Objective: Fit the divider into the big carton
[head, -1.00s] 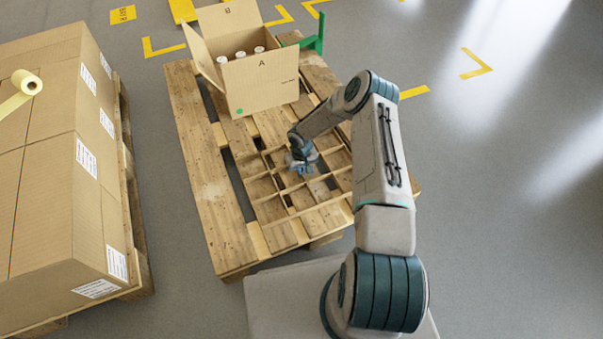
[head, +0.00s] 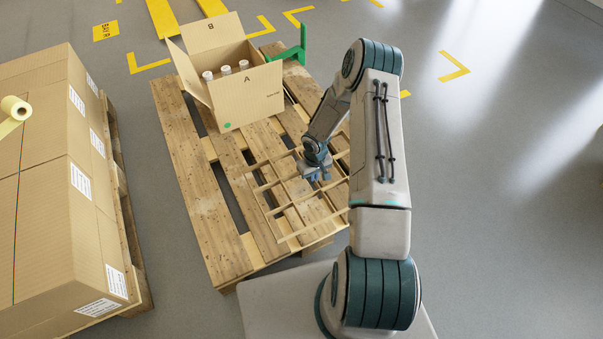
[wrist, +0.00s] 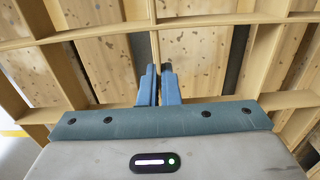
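The big carton (head: 250,98) stands open at the far end of the pallet, flaps spread, with an A on its near side and a B on the back flap. Several white-capped bottles (head: 226,70) show inside it. The divider (wrist: 215,22) is a tan lattice of thin crossed strips, held roughly level over the near part of the pallet. My gripper (head: 315,177) is above it, nearer to me than the carton. In the wrist view, its blue fingers (wrist: 157,70) are closed together on a middle strip of the divider. My arm hides the divider's right part in the head view.
The wooden pallet (head: 190,165) has open gaps between its slats. A green bracket (head: 291,52) stands behind the carton's right side. Stacked closed cartons (head: 40,190) with a tape roll stand at the left. Grey floor is free at the right.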

